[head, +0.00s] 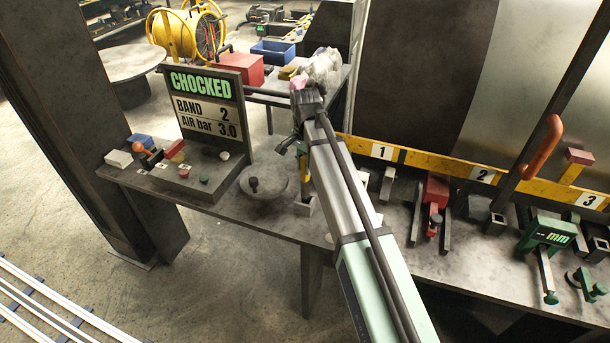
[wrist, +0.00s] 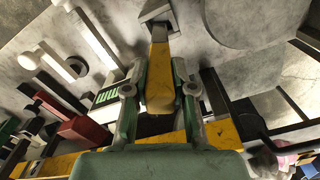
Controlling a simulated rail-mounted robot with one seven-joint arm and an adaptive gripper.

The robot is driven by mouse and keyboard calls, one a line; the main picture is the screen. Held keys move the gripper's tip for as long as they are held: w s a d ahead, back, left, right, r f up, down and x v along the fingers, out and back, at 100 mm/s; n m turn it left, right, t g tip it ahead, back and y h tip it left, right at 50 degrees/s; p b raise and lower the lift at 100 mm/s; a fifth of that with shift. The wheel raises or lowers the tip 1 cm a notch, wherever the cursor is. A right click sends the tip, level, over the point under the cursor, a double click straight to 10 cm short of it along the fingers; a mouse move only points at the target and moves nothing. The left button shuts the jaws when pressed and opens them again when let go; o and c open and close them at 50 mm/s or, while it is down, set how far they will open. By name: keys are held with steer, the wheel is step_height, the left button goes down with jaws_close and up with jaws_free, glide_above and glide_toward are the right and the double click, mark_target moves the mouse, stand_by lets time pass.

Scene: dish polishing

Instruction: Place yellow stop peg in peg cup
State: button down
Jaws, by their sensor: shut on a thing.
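The yellow stop peg (wrist: 159,75) is a flat-sided bar in the middle of the wrist view. My gripper (wrist: 160,90) is shut on it, with one finger on each side. The peg's far end meets a small grey square-edged holder (wrist: 157,9), which looks like the peg cup. I cannot tell how deep the peg end sits in it, or whether it is just above. In the head view my arm hides most of the gripper; a bit of yellow (head: 304,186) shows beside a pale grey block (head: 304,207) on the bench.
A round grey disc with a knob (head: 263,187) lies left of the gripper. The sign panel (head: 205,103) reading CHOCKED stands beyond it.

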mark_target(305, 178)
steer(key=shift+f+p, duration=0.65)
steer(key=shift+f, duration=2.35)
steer(key=c, duration=1)
jaws_free()
steer(key=shift+o, duration=0.2)
step_height(305, 178, up, 12)
steer(key=b, duration=0.3)
